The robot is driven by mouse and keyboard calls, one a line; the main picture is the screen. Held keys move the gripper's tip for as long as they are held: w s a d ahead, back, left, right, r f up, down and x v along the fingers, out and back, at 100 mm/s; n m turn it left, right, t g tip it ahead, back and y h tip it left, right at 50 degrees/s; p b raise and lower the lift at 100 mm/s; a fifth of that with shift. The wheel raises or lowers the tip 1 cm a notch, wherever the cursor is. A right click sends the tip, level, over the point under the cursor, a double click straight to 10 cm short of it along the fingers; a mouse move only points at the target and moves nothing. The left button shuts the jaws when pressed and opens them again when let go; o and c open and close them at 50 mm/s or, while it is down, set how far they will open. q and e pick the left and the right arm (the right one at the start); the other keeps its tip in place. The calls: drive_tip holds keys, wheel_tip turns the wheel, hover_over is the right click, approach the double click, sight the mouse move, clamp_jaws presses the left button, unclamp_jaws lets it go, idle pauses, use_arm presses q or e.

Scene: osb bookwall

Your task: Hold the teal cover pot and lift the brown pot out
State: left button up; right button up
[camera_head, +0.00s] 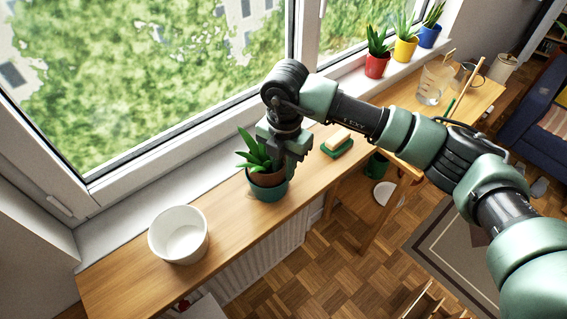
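The teal cover pot (270,191) stands on the wooden sill-side shelf, to the right of the white pot. The brown pot (262,178) sits inside it, its rim showing above the teal one, with a green leafy plant (256,153) in it. My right gripper (288,163) points down at the right side of the plant, by the brown pot's rim. Its fingertips are partly hidden by its own body and the plant, so I cannot tell whether they are open or shut on the rim. My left gripper is not in view.
A white empty pot (179,236) stands on the left of the shelf (228,213). A sponge and green dish (337,144) lie right of the gripper. Red (376,65), yellow (404,49) and blue (428,37) plant pots stand along the window. A glass jug (433,83) is farther right.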

clamp_jaws()
idle(1.1)
